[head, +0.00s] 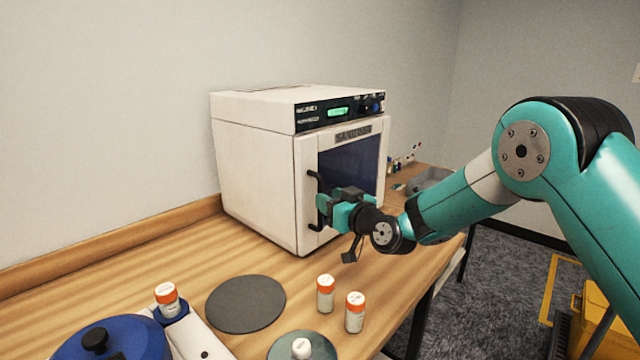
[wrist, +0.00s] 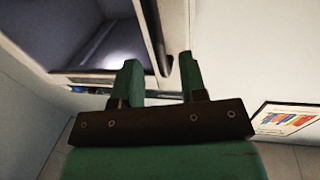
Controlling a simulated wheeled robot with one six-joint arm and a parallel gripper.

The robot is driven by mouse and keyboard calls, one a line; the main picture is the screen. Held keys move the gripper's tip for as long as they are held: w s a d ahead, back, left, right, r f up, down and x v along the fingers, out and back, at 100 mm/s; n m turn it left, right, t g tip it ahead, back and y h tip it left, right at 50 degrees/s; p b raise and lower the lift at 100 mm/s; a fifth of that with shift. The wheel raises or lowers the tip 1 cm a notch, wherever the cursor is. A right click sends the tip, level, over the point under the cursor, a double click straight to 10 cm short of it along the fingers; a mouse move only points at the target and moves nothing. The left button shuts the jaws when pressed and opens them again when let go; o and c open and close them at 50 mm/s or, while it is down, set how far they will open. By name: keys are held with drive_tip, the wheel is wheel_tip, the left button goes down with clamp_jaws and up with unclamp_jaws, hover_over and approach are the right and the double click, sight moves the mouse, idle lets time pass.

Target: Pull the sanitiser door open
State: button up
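The sanitiser (head: 255,160) is a white box on the wooden counter with a dark-windowed door (head: 311,150) on its front. The door looks shut in the head view. Its black vertical handle (head: 314,180) is on the left side of the door. My gripper (head: 322,204) is at the handle, and its fingers partly cover the handle's lower half. In the wrist view the two green fingers (wrist: 160,75) are spread apart. The dark handle (wrist: 166,66) shows near the right fingertip, on its inner side. I cannot tell whether either finger touches it.
Orange-capped bottles (head: 326,293) stand on the counter in front, near a dark round mat (head: 246,304). A blue-lidded pot (head: 112,342) is at the lower left. A grey tray (head: 430,182) sits right of the sanitiser. The counter directly before the door is mostly clear.

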drive_tip(key=shift+p+x, duration=0.5)
drive_tip(key=shift+x, duration=1.7)
clamp_jaws()
